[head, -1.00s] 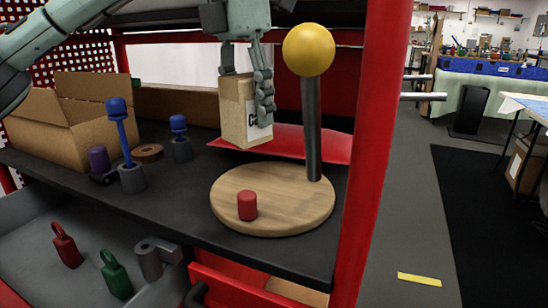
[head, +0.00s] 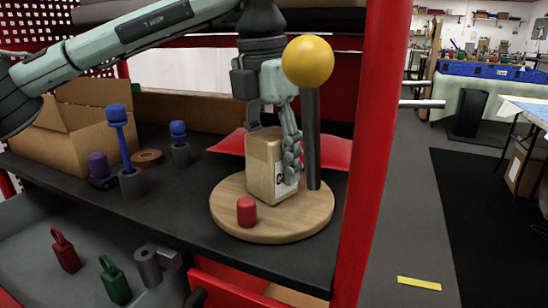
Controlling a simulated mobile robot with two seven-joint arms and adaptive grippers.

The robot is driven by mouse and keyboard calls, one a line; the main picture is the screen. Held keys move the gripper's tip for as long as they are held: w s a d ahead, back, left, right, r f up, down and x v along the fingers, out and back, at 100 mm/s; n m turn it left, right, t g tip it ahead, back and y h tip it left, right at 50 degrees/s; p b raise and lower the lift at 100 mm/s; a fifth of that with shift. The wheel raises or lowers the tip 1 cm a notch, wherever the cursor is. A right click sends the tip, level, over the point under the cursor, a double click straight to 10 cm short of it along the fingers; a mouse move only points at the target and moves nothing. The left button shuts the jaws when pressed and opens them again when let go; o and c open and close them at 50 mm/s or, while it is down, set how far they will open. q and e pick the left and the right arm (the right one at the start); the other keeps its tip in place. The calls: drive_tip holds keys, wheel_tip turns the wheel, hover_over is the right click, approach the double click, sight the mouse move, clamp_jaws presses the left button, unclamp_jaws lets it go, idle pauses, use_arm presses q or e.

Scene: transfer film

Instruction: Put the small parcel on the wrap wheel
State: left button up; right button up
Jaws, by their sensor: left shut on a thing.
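The small parcel (head: 266,172) is a light brown box with a white label on one side. It is upright over the round wooden wrap wheel (head: 236,190), and its bottom appears at the wheel's surface; I cannot tell whether it touches. My left gripper (head: 275,160) comes down from above and is shut on the parcel. One finger shows along the parcel's right side; the other is mostly hidden. A red cylinder (head: 247,212) stands on the wheel in front of the parcel. My right gripper is not in view.
A dark post with a yellow ball (head: 307,62) rises close to the right of the gripper. A red sheet (head: 335,153) lies behind the wheel. A cardboard box (head: 75,140) and blue-topped pegs (head: 122,140) stand left. A red upright (head: 372,150) bounds the right.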

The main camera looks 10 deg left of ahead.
use_arm(q)
drive_tip(key=shift+f, duration=0.1)
drive_tip(key=o, duration=1.4)
drive_tip(key=r, duration=0.8)
drive_tip(key=s+r, duration=0.1)
drive_tip(key=r, duration=0.3)
drive_tip(key=shift+s+a+r, duration=0.1)
drive_tip(key=shift+a+r, duration=0.05)
drive_tip(key=shift+a, duration=0.25)
